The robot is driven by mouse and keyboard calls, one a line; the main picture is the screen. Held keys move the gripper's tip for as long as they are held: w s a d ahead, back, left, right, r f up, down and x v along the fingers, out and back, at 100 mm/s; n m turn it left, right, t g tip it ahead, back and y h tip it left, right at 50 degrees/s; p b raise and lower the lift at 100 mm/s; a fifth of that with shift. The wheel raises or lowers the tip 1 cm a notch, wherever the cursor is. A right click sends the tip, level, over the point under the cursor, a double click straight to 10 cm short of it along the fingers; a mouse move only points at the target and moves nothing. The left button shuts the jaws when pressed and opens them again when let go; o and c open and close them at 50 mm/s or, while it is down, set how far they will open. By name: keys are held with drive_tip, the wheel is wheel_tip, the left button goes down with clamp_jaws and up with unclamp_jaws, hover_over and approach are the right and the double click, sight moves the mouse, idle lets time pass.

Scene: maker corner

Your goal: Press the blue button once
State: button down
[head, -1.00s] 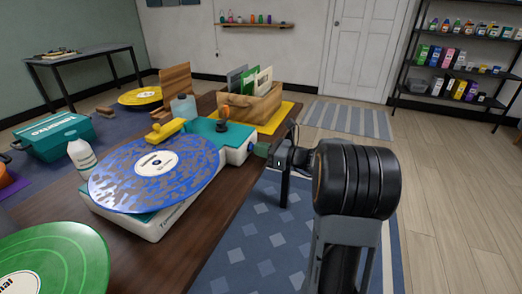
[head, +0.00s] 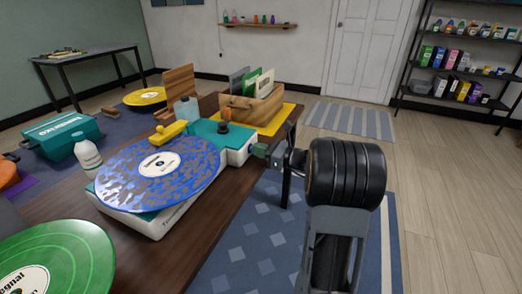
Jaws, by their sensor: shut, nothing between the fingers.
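A turntable with a white body (head: 152,222) and a teal top panel stands on the dark wooden table, a blue marbled record (head: 125,185) on its platter. My gripper (head: 262,150) is shut and empty, at the turntable's right end face, level with the white side. Its tip looks very close to that face; I cannot tell whether it touches. I cannot make out a blue button; the tip may be hiding it.
A wooden crate of sleeves (head: 245,108) stands behind the turntable on a yellow mat (head: 275,122). A white bottle (head: 88,155) and a green record (head: 75,255) are at left. Open floor with a blue patterned rug (head: 250,245) lies right of the table.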

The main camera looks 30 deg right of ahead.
drive_tip(key=p+v, duration=0.3)
drive_tip(key=v, duration=1)
drive_tip(key=shift+s+d, duration=0.2)
drive_tip(key=shift+s, duration=0.15)
drive_tip(key=s+a+r+n+g+h+p, duration=0.1)
drive_tip(key=s+a+r+n+g+p, duration=0.1)
drive_tip(key=a+r+n+g+p, duration=0.55)
drive_tip(key=s+a+r+n+g+h+p, duration=0.1)
drive_tip(key=s+a+r+n+g+p, duration=0.35)
drive_tip(key=a, duration=0.65)
drive_tip(key=s+a+r+n+h+p, duration=0.2)
drive_tip(key=s+r+n+h+p, duration=0.1)
drive_tip(key=n+p, duration=0.4)
drive_tip(key=s+a+r+n+t+h+p, duration=0.1)
drive_tip(key=s+r+n+h+p, duration=0.2)
drive_tip(key=r+n+h+p, duration=0.3)
wheel_tip(320, 180, up, 3)
drive_tip(key=n+p, duration=0.1)
drive_tip(key=n, duration=0.2)
drive_tip(key=shift+a+f+t, duration=0.2)
drive_tip(key=shift+a+t, duration=0.1)
drive_tip(key=shift+a, duration=0.05)
